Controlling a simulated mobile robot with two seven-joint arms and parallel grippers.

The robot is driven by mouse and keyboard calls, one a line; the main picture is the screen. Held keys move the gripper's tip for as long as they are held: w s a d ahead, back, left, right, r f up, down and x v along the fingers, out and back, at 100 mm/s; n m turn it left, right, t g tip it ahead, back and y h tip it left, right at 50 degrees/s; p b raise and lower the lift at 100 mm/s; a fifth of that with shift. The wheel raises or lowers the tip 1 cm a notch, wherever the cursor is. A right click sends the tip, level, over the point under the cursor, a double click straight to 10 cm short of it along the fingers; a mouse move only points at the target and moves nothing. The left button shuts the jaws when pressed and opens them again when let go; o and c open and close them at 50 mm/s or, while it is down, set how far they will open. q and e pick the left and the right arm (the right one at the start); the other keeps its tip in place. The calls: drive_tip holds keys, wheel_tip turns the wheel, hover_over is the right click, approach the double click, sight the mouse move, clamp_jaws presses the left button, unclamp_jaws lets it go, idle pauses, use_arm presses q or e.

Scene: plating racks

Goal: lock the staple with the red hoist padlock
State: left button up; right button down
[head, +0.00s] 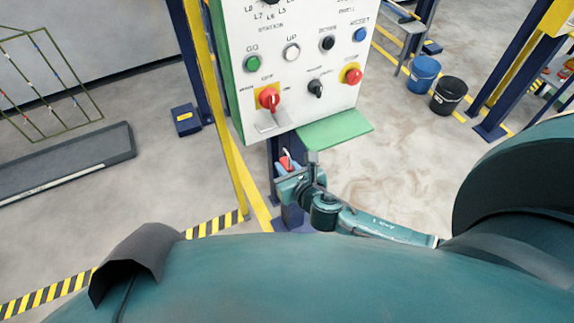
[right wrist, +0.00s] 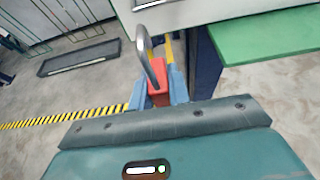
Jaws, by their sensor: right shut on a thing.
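My right gripper (head: 289,170) is shut on the red padlock (head: 286,162), below the control panel. In the right wrist view the padlock (right wrist: 157,75) is upright between the blue fingertips (right wrist: 160,88), with its silver shackle (right wrist: 149,52) pointing up. I cannot tell whether the shackle is open. A metal plate (head: 272,121), which may be the staple, sits under the red rotary switch (head: 268,98) at the panel's lower left. The padlock is below it and apart from it in the head view. My left gripper is not in view.
The panel (head: 300,60) carries several buttons and switches. A green shelf (head: 336,129) juts out at its lower right. A yellow post (head: 226,120) stands left of the panel. Blue and black buckets (head: 448,94) stand at the right.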

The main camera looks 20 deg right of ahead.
sight(277, 134)
drive_tip(key=shift+w+r, duration=0.1)
drive_tip(key=shift+w, duration=0.05)
drive_tip(key=shift+w+a, duration=0.15)
drive_tip(key=shift+w, duration=2.55)
drive_tip(key=shift+w+a, duration=0.1)
drive_tip(key=shift+w, duration=2.6)
drive_tip(key=shift+f, duration=0.35)
drive_tip(key=shift+f+b, duration=0.45)
drive_tip(key=shift+b, duration=0.15)
drive_tip(key=shift+f+b, duration=0.55)
drive_tip(key=shift+f, duration=0.05)
drive_tip(key=shift+d+r, duration=0.1)
drive_tip(key=shift+d, duration=0.55)
drive_tip(key=shift+d+p, duration=0.35)
drive_tip(key=shift+d, duration=0.65)
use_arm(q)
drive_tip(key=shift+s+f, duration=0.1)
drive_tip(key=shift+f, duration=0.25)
use_arm(e)
drive_tip(key=shift+d, duration=0.3)
